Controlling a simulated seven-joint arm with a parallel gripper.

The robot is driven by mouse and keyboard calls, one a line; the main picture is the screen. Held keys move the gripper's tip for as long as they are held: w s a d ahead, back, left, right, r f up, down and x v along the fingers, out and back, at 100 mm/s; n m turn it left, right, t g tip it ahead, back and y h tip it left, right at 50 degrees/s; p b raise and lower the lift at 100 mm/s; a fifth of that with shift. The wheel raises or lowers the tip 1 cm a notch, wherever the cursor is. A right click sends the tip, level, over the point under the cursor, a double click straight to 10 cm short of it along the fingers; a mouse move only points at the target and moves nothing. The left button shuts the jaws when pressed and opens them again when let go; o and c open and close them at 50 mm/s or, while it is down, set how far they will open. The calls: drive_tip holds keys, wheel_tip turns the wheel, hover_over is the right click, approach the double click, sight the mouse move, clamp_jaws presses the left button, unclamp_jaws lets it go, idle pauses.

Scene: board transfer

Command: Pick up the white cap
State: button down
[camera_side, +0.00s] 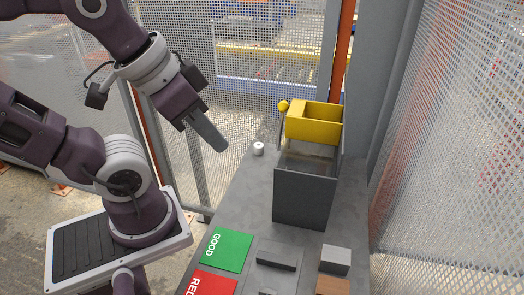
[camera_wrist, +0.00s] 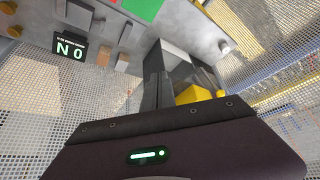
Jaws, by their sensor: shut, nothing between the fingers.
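The white cap (camera_side: 258,148) is a small white cylinder standing on the grey table near its far left edge, in front of the mesh fence. It also shows in the wrist view as a small pale spot (camera_wrist: 224,45) at the upper right. My gripper (camera_side: 221,147) is shut and empty. In the side view it hangs to the left of the cap, apart from it, with its fingers pointing down and to the right.
A dark grey bin (camera_side: 301,201) with a yellow tray (camera_side: 313,126) stands right of the cap. A green GOOD pad (camera_side: 227,249), a red pad (camera_side: 211,284) and several small blocks lie at the table's front. Mesh fencing (camera_side: 450,140) encloses the table.

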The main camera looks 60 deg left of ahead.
idle(0.4)
drive_tip(key=c, duration=1)
unclamp_jaws()
drive_tip(key=shift+o, duration=0.2)
